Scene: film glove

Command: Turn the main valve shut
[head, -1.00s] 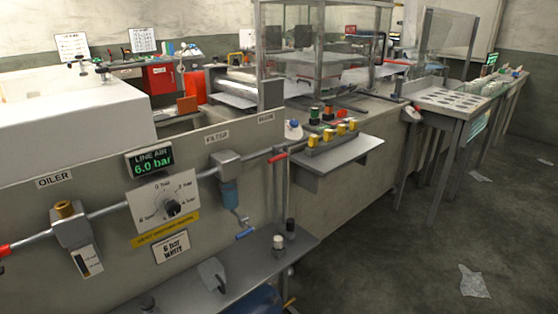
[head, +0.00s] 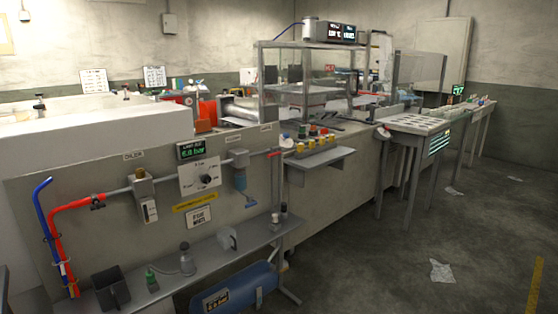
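A compressed-air line runs along the grey panel of the machine. At its right end sits a small red lever (head: 275,154), lying roughly along the pipe below a small label (head: 266,128) too blurred to read. This looks like the main valve. A pressure display (head: 191,150) reads about 6.0 bar. A white dial plate with a black knob (head: 206,179) is below it. The filter (head: 239,168) hangs between the dial and the red lever. The oiler (head: 145,195) is to the left. Neither of my grippers is in view.
A grey shelf (head: 190,262) under the panel holds bottles and a dark container (head: 110,288). A blue tank (head: 235,290) lies beneath it. A ledge with yellow buttons (head: 320,160) juts out at right. The floor (head: 375,250) in front is mostly free, with scraps of paper.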

